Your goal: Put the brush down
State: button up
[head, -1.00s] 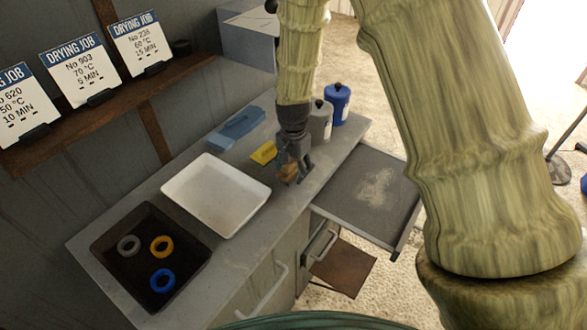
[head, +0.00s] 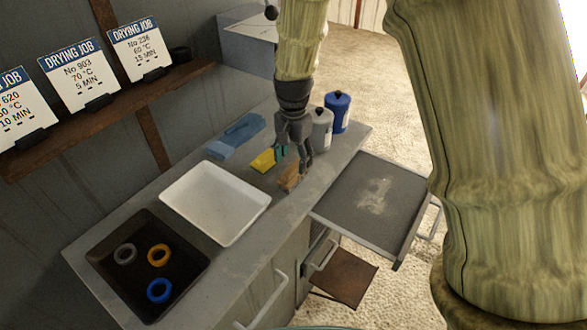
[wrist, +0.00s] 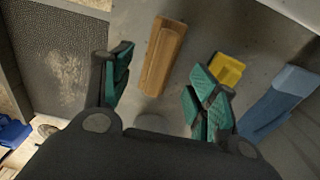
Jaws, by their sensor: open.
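The brush (head: 289,178) has a brown wooden body and rests on the grey counter, right of the white tray. In the wrist view the brush (wrist: 162,57) lies between and beyond my open fingers, touching neither. My gripper (head: 294,160) is open and empty above the counter, just over the brush. In the wrist view its teal finger pads (wrist: 160,90) are spread wide apart. The brush's underside is hidden.
A white tray (head: 176,193) and a black tray (head: 103,262) with three rings stand left. A yellow scoop-like piece (head: 264,160), a blue block (head: 237,136), a grey canister (head: 321,129) and a blue canister (head: 338,112) are close by. A dark pull-out shelf (head: 345,205) juts out right.

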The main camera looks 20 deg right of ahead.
aim_at(294, 166)
jog(key=shift+r+b, duration=0.3)
jog(key=shift+r, duration=2.15)
